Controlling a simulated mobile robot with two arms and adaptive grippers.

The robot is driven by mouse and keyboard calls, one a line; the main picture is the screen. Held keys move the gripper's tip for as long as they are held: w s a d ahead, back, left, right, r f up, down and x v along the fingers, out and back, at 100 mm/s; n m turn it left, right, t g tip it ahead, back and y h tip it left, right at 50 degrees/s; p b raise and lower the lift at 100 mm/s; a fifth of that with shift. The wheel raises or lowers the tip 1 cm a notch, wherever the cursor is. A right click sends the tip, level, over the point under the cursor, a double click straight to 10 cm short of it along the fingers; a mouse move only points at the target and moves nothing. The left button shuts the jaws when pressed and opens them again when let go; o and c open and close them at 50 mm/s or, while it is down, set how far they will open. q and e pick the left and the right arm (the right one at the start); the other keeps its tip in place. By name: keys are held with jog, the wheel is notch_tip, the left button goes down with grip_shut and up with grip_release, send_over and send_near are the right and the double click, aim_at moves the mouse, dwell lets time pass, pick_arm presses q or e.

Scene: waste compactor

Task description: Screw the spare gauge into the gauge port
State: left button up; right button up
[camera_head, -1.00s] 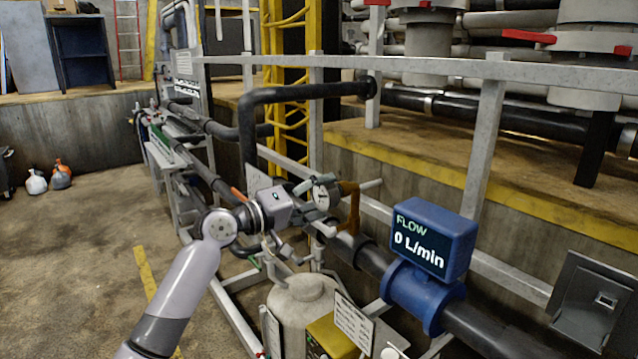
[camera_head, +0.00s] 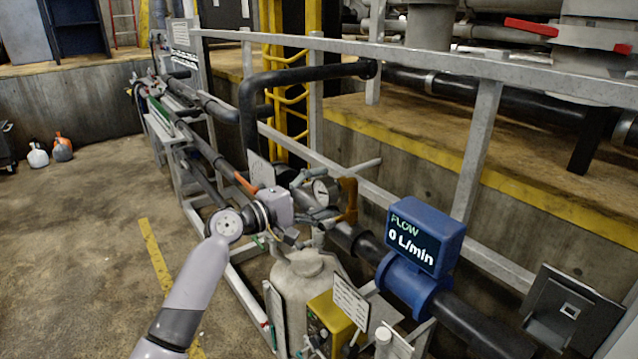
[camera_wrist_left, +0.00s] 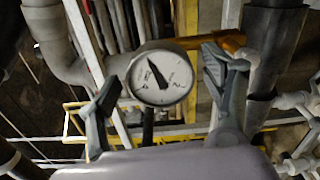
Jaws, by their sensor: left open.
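The gauge (camera_head: 326,191), with a round white dial and dark needle, stands above the pipework in the head view. In the left wrist view the gauge (camera_wrist_left: 161,78) faces the camera between the finger pads, with a dark stem below it. My left gripper (camera_head: 303,206) is open beside the gauge, on its left. Its two fingers (camera_wrist_left: 160,84) are spread to either side of the dial in the wrist view, with visible gaps. The gauge port is hidden behind the gripper and gauge, so I cannot tell how the stem sits in it. My right gripper is not in view.
A yellow-brown valve handle (camera_head: 348,200) stands just right of the gauge. A blue flow meter (camera_head: 427,236) reads 0 L/min. A grey tank (camera_head: 303,285) and a yellow box (camera_head: 331,322) are below. A metal railing (camera_head: 420,62) runs behind.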

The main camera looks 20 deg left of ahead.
pick_arm(q)
jog(key=n+p, duration=0.2)
jog(key=p, duration=0.1)
jog(key=n+p, duration=0.2)
jog(key=shift+r, duration=0.25)
jog(key=shift+f+n+p, duration=0.2)
jog(key=shift+n+p, duration=0.3)
jog(key=shift+p, duration=0.15)
jog(key=shift+f+n, duration=0.1)
jog(key=shift+n, duration=0.5)
jog(key=n, duration=0.4)
jog(key=shift+c, duration=0.5)
